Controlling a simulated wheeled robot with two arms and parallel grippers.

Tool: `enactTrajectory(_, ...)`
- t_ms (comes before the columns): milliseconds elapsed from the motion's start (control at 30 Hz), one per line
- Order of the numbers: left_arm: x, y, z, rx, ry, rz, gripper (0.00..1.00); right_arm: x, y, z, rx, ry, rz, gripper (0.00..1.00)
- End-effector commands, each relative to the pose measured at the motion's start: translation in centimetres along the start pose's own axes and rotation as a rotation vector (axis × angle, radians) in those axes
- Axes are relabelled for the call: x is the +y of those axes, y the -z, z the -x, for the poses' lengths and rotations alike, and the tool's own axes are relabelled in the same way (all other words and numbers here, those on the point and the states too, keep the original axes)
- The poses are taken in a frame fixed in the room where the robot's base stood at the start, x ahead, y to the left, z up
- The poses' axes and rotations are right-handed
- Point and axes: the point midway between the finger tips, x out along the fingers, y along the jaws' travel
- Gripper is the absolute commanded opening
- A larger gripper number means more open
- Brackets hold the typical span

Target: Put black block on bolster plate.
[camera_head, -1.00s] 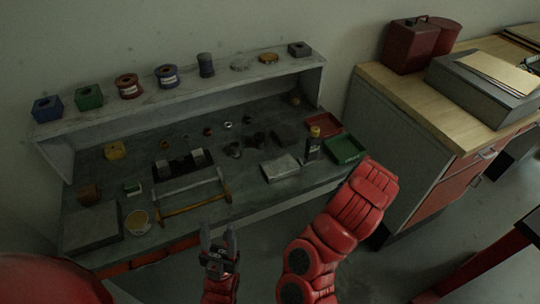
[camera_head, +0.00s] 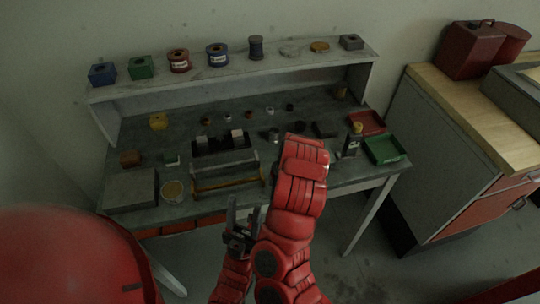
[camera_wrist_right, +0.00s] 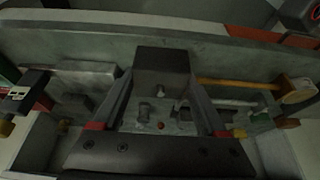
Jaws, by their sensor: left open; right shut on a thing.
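My right gripper (camera_wrist_right: 160,95) is shut on a black block (camera_wrist_right: 162,68), which sits between its fingertips in the right wrist view. In the head view my right forearm reaches over the front of the bench and hides that gripper and block. My left gripper (camera_head: 243,217) is open and empty, in front of the bench's front edge. Two flat plates lie on the bench, and I cannot tell which is the bolster plate: a large grey slab (camera_head: 131,189) at the front left, and a lighter plate (camera_wrist_right: 83,69), mostly hidden by my right arm in the head view.
A dark stand (camera_head: 221,145) holds small blocks. A bottle (camera_head: 352,142), a green tray (camera_head: 387,150) and a red tray (camera_head: 366,122) are at the right. A shelf (camera_head: 235,75) runs along the back.

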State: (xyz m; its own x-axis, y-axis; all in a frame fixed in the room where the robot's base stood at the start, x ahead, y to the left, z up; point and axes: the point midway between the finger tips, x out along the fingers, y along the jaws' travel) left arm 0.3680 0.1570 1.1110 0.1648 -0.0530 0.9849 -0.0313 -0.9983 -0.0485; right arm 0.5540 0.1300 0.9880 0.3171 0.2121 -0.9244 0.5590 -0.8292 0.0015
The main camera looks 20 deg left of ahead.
Motion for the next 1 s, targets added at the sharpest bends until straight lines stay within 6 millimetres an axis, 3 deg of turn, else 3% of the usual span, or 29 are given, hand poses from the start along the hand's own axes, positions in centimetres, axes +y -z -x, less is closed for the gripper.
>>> enactTrajectory(100, 0.0, -0.1, 0.5, 0.000, 0.000, 0.000, 0.50, 0.5, 2.0, -1.1, 0.000, -0.004, -0.001, 0.00)
enactTrajectory(467, -0.1, 0.3, -1.5, 0.000, 0.000, 0.000, 0.50, 0.6, 6.4, -2.7, 0.005, -0.003, 0.001, 0.00)
enactTrajectory(1000, -0.2, 0.6, -3.3, 0.000, 0.000, 0.000, 0.50, 0.8, 11.0, -5.5, 0.003, -0.002, 0.007, 0.00)
